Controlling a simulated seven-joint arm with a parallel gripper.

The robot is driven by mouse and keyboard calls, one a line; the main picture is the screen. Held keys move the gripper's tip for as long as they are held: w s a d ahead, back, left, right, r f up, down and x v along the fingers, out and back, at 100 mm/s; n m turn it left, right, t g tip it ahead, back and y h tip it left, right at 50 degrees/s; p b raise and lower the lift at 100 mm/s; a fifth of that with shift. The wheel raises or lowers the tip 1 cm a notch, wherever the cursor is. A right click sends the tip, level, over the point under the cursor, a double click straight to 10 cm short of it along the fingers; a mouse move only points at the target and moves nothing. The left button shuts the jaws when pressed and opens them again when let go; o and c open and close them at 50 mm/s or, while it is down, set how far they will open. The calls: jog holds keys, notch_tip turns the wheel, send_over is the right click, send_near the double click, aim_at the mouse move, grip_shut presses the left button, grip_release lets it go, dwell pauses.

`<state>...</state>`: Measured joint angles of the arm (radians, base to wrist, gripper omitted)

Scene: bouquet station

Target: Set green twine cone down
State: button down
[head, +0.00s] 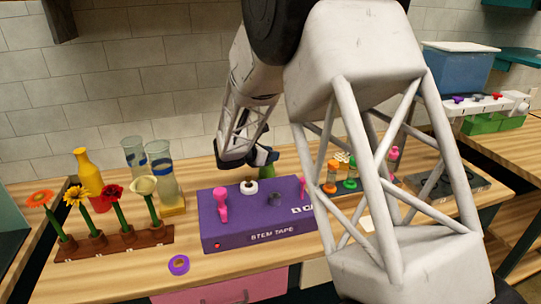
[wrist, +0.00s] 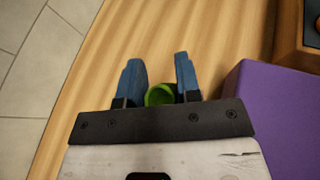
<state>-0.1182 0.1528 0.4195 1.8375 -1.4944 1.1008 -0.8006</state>
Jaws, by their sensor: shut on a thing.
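My gripper (wrist: 159,82) has two blue fingers shut on the green twine cone (wrist: 159,95), whose round green end shows between them in the wrist view. In the head view my gripper (head: 262,158) is behind the purple stem tape box, and a bit of green shows beside its fingers. The wooden counter (wrist: 190,35) lies beyond the fingers in the wrist view. I cannot tell whether the cone touches the counter. Most of the cone is hidden by the gripper and my arm.
The purple stem tape box (head: 262,232) stands close by; it also shows at right in the wrist view (wrist: 275,115). Flowers in a brown rack (head: 115,243), a yellow bottle (head: 88,175) and glass vases stand at left. Colored spools (head: 331,177) stand right. A purple tape roll (head: 179,265) lies in front.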

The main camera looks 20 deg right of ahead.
jog(key=c, duration=0.7)
grip_release()
jog(key=shift+f, duration=0.15)
jog(key=shift+a, duration=0.1)
jog(key=shift+v, duration=5.95)
